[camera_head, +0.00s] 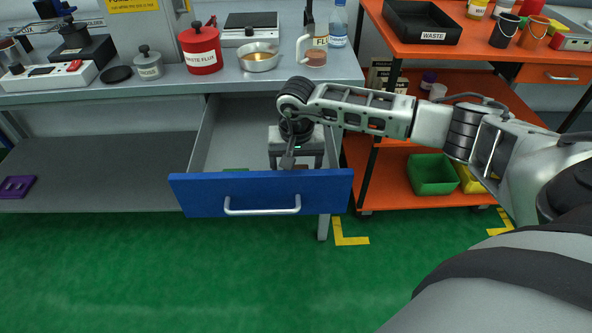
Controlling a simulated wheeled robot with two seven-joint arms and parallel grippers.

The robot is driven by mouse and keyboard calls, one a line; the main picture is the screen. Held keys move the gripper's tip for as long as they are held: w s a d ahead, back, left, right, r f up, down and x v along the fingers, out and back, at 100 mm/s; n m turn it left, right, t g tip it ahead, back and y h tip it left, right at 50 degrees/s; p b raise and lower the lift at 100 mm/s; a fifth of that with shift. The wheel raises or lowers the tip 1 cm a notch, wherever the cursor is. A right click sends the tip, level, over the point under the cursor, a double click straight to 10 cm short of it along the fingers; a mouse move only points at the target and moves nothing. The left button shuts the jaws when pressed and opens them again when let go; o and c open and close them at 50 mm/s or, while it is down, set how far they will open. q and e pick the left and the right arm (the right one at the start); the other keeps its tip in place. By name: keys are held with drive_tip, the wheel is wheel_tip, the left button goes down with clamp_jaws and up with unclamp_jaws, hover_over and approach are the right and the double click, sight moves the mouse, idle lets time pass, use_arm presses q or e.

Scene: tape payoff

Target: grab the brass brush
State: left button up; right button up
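An open drawer with a blue front (190,196) hangs under the grey bench. My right gripper (296,163) points down into the right part of the drawer. Its two fingers look spread apart. A small grey-brown piece shows in front of the gripper, and I cannot tell what it is. I cannot make out the brass brush; the drawer's front wall and my gripper hide part of the drawer floor. A bit of something green (236,170) shows low inside the drawer. My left gripper is out of view.
The bench top (130,90) holds a red waste flux can (201,50), a metal bowl (258,60) and a white jug (314,45). An orange cart (440,110) with a green bin (432,175) stands right of the drawer. The green floor in front is clear.

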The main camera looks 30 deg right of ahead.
drive_tip(key=c, duration=1.1)
drive_tip(key=shift+o, duration=0.2)
drive_tip(key=shift+r, duration=0.1)
